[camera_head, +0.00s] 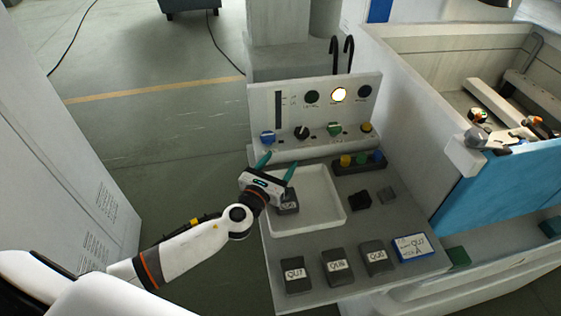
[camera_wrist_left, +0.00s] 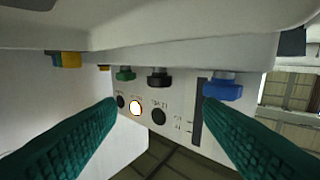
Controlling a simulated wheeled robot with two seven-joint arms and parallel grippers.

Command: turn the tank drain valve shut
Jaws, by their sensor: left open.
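A row of knobs sits low on the white control panel (camera_head: 288,104): a blue knob (camera_head: 267,137), a black knob (camera_head: 301,132), a green knob (camera_head: 334,129) and a yellow knob (camera_head: 366,127). Their labels are too small to read, so I cannot tell which is the drain valve. My left gripper (camera_head: 277,165) is open and empty, in front of the panel's left part and apart from the knobs. In the left wrist view the picture is upside down. The blue knob (camera_wrist_left: 223,88) is near the right fingertip; the black knob (camera_wrist_left: 160,78) and green knob (camera_wrist_left: 125,74) show between the fingers.
A white tray (camera_head: 322,197) with a dark block lies under the gripper. Several labelled dark blocks (camera_head: 338,266) and a blue-edged card (camera_head: 411,248) lie at the bench front. A dark holder (camera_head: 345,170) with coloured pieces stands right. A tank with a blue side (camera_head: 500,185) is farther right.

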